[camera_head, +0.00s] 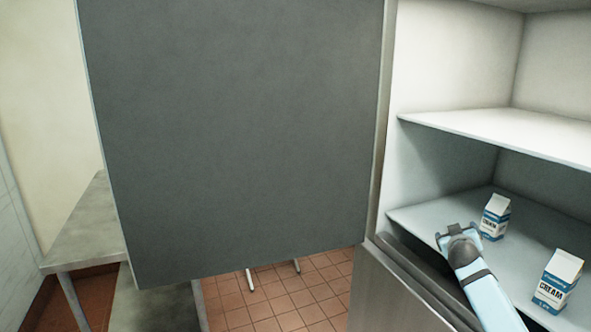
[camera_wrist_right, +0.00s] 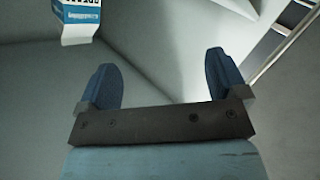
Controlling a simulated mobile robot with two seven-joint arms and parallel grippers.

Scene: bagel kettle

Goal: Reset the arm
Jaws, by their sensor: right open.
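My right gripper (camera_head: 456,232) is at the opening of a white cabinet, over the front of its lower shelf (camera_head: 420,213). In the right wrist view its two blue fingers (camera_wrist_right: 164,85) are spread apart with nothing between them. A cream carton (camera_head: 495,217) stands on the lower shelf just right of the gripper. Part of a blue and white carton (camera_wrist_right: 80,20) also shows at the top left of the right wrist view, apart from the fingers. A second cream carton (camera_head: 558,280) stands nearer, at the right. My left gripper is not in view.
A large grey door panel (camera_head: 235,130) hangs open left of the cabinet. An empty upper shelf (camera_head: 500,135) is above the gripper. A metal table (camera_head: 85,235) stands at the left. Tiled floor (camera_head: 280,295) shows below the door.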

